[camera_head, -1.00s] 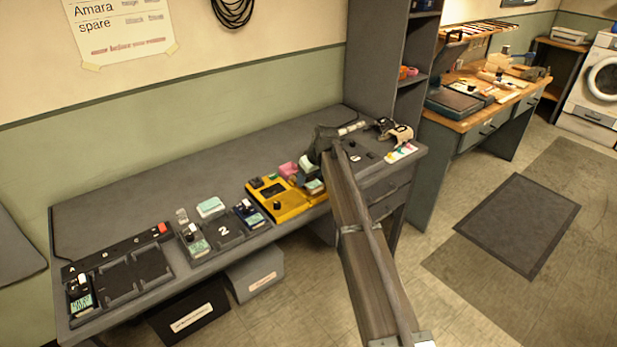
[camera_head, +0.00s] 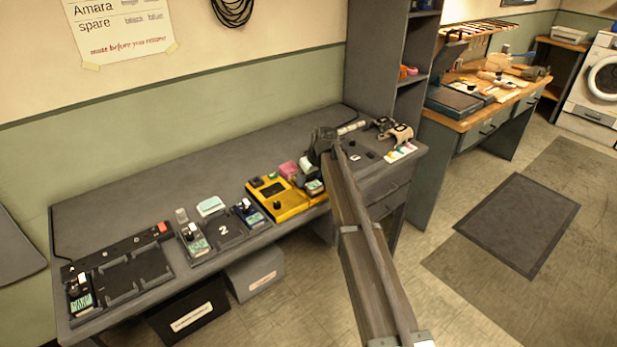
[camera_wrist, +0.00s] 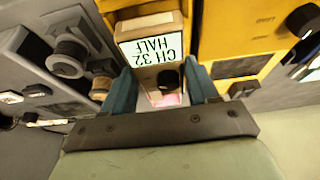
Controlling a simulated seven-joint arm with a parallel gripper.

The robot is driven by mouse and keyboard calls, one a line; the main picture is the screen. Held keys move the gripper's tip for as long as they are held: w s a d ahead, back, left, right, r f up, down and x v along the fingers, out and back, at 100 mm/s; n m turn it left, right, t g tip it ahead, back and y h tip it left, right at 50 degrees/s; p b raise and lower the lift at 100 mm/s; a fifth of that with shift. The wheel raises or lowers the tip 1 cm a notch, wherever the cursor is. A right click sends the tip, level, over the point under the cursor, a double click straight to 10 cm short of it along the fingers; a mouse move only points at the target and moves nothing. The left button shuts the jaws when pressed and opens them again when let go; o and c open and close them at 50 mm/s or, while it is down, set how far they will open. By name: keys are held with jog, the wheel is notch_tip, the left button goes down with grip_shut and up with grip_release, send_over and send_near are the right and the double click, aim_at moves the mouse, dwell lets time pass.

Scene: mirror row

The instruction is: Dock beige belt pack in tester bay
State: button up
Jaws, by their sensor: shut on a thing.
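The beige belt pack (camera_wrist: 150,24) has a label reading "CH 32 HALF" and a black knob, upside down in the wrist view. My gripper (camera_wrist: 161,88) is shut on it, one dark teal finger on each side of its knob end. The yellow tester (camera_wrist: 238,40) shows on both sides of the pack. In the head view the pack (camera_head: 315,187) is at the right end of the yellow tester (camera_head: 290,209), below my gripper (camera_head: 311,178). The bay floor is hidden, so I cannot tell whether the pack is fully seated.
A grey unit with knobs and a label (camera_wrist: 62,60) is close beside the tester. A pink object (camera_head: 288,168) lies behind the tester. Other packs, including a dark blue one (camera_head: 248,214), and a black charger strip (camera_head: 130,278) occupy the left desk.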

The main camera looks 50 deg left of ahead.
jog(key=shift+f, duration=0.8)
dwell(0.5)
jog(key=o, duration=1.2)
jog(key=shift+o, duration=0.2)
jog(key=shift+s, duration=0.1)
jog(key=v, duration=1.3)
jog(key=shift+d+r, duration=0.2)
jog(key=shift+r, duration=0.1)
